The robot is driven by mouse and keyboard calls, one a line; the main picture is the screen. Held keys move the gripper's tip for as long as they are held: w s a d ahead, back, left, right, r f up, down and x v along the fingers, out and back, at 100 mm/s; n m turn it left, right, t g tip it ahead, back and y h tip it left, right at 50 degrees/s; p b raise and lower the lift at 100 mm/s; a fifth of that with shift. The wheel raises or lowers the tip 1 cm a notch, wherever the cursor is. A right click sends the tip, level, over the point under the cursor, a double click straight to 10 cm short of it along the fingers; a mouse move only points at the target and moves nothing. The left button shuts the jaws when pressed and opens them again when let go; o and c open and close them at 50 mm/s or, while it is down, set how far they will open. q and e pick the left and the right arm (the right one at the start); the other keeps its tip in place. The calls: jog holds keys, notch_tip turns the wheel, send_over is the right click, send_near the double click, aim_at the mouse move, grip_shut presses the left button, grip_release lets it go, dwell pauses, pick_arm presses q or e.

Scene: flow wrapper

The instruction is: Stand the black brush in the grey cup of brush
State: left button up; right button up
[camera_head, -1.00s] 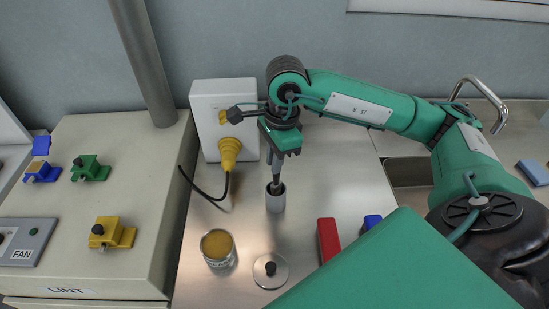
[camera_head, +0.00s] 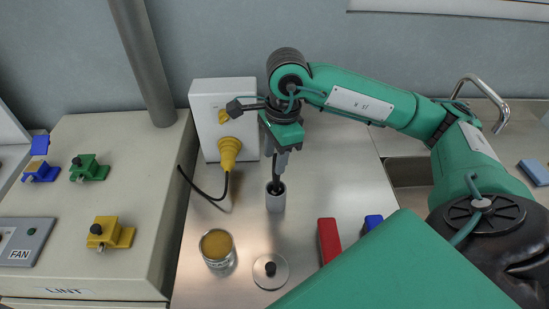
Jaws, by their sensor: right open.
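The grey cup (camera_head: 276,200) stands upright on the steel worktop, in the middle of the picture. The black brush (camera_head: 275,173) stands in it, its thin dark upper part rising out of the cup's mouth, close to upright. My right gripper (camera_head: 282,162) points down just above the cup, beside the brush's upper part. Its jaws are open, and a finger shows just right of the brush. The brush's lower end is hidden inside the cup. My left gripper is not in view.
An open tin (camera_head: 218,250) and a round lid with a black knob (camera_head: 270,270) lie in front of the cup. A red block (camera_head: 328,240) and a blue object (camera_head: 373,221) lie to the right. A white box with a yellow plug (camera_head: 229,150) stands behind left.

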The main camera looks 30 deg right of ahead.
notch_tip(320, 180, up, 12)
jog(key=d+b, duration=0.1)
jog(key=shift+s+d+r, duration=0.15)
jog(key=shift+d+r, duration=0.05)
dwell(1.1)
